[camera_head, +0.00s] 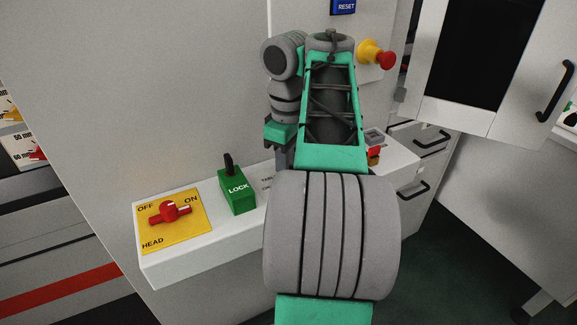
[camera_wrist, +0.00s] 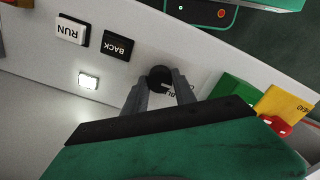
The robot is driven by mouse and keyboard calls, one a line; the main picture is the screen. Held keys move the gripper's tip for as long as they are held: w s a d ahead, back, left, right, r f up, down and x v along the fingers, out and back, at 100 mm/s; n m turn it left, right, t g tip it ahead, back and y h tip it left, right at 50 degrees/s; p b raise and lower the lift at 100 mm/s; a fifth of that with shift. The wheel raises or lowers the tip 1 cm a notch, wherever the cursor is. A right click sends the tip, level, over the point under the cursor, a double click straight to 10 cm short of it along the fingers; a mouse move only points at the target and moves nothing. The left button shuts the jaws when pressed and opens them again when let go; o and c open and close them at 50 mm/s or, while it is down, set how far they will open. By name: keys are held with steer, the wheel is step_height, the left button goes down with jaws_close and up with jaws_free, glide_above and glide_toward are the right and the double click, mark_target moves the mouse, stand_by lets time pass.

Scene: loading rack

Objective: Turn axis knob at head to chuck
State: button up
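A round black knob (camera_wrist: 160,77) shows in the wrist view on the white console, between my two fingertips. My gripper (camera_wrist: 161,86) has one finger on each side of it, and both look to touch it. Part of a printed label shows beside the knob, partly covered by a finger. In the head view my gripper (camera_head: 283,157) points down at the console (camera_head: 160,272), and my arm hides the knob. A red knob (camera_head: 170,210) sits on a yellow plate marked OFF, ON and HEAD; it is partly in the wrist view (camera_wrist: 277,124).
A green LOCK block (camera_head: 237,192) with a black lever stands left of my gripper. RUN (camera_wrist: 68,31) and BACK (camera_wrist: 117,45) buttons and a lit white button (camera_wrist: 88,80) lie nearby. A red emergency button (camera_head: 386,61) sticks out of the wall behind.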

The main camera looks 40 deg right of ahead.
steer(key=o, duration=0.4)
steer(key=shift+o, duration=0.2)
steer(key=shift+r, duration=0.1)
step_height(320, 180, up, 8)
steer(key=p, duration=0.7)
steer(key=shift+f, duration=0.2)
